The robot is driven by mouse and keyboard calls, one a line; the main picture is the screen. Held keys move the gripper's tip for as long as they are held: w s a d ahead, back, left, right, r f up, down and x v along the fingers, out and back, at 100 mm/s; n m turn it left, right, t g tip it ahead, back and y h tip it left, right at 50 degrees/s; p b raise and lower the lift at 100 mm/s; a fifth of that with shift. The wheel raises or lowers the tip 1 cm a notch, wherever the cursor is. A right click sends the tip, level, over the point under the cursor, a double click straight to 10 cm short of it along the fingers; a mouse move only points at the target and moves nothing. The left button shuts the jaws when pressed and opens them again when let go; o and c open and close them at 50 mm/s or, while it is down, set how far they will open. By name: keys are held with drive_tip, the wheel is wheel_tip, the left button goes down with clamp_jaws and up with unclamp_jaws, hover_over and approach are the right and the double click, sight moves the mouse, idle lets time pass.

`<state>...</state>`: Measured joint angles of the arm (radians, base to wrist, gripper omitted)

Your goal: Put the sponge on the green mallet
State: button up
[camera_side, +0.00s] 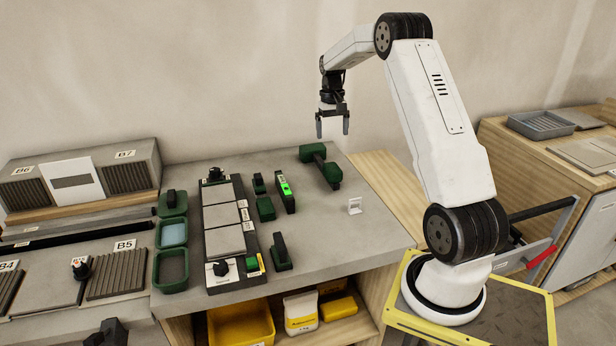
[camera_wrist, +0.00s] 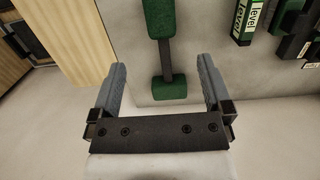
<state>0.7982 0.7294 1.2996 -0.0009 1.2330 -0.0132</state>
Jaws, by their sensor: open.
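The green mallet (camera_side: 321,165) lies on the grey worktop towards its back right, with a dark handle between two green ends. It also shows in the wrist view (camera_wrist: 169,88), ahead of and between my fingers. My gripper (camera_side: 332,129) is open and empty, pointing down, raised above the worktop near the mallet. Its two grey fingers also frame the wrist view (camera_wrist: 162,68).
A green level (camera_side: 284,189) stands left of the mallet, among several dark green tools. A small white stand (camera_side: 354,206) is near the right edge. The worktop's front right is clear.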

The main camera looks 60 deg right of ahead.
drive_tip(key=shift+a, duration=0.15)
idle(0.4)
drive_tip(key=w+a+f+n+t+h, duration=0.15)
drive_tip(key=a+n, duration=0.35)
drive_tip(key=a, duration=1.6)
drive_tip(key=s+a+f+n+t, duration=0.1)
drive_tip(key=s+a+n, duration=0.1)
drive_tip(key=s+a, duration=0.3)
drive_tip(key=s+a+f+n+t, duration=0.1)
drive_tip(key=s+a, duration=0.4)
drive_tip(key=a, duration=0.6)
drive_tip(key=shift+s+a+f+n, duration=0.25)
drive_tip(key=shift+a+f+n, duration=0.15)
drive_tip(key=shift+n, duration=0.1)
